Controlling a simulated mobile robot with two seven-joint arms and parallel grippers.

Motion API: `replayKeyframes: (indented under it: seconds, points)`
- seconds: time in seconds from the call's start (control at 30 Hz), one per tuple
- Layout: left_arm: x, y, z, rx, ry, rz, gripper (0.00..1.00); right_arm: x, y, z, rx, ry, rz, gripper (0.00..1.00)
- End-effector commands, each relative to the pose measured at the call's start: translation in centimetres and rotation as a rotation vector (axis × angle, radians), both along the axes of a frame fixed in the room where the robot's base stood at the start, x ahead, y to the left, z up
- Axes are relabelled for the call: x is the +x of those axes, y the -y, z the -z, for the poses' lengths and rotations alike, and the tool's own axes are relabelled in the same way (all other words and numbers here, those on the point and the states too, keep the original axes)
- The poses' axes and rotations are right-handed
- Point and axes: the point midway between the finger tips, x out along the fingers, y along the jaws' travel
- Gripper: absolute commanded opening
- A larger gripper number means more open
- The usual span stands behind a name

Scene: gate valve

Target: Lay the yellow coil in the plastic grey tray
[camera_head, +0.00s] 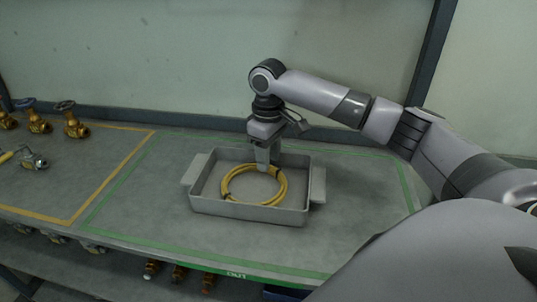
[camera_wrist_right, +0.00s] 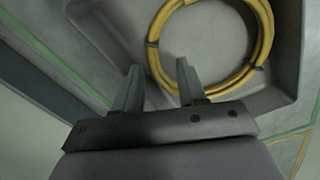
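The yellow coil (camera_head: 225,187) lies flat, as far as I can see, on the floor inside the grey tray (camera_head: 248,211). Dark ties show on the coil. My right gripper (camera_head: 264,166) points down over the back part of the coil, inside the tray's outline. In the right wrist view its fingers (camera_wrist_right: 158,65) are apart, one on the outer side and one on the inner side of the coil's band (camera_wrist_right: 265,40). The band shows no firm contact with either finger. My left gripper is not in view.
The tray stands on a grey bench inside a green taped outline (camera_head: 105,192). Brass valves (camera_head: 72,121) stand at the left in a yellow outline. A wall (camera_head: 180,60) rises behind. More fittings (camera_head: 180,273) sit below the bench edge. Bench right of the tray is clear.

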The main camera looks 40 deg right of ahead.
Motion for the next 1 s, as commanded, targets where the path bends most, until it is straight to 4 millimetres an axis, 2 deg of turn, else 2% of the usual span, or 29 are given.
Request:
replayKeyframes:
  seconds: [0.17, 0.4, 0.6, 1.0]
  points:
    - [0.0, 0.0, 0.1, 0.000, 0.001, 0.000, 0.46, 0.0, 0.0, -0.6, 0.000, 0.001, 0.000, 0.41]
    - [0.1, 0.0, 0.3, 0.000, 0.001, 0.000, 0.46, 0.1, 0.0, -4.4, 0.001, 0.004, 0.000, 0.41]
    - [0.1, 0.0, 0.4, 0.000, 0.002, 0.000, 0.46, 0.1, 0.0, -6.7, 0.001, 0.001, -0.001, 0.41]
    - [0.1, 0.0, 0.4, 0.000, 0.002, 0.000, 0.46, 0.0, 0.0, -7.1, 0.000, 0.000, 0.000, 0.41]
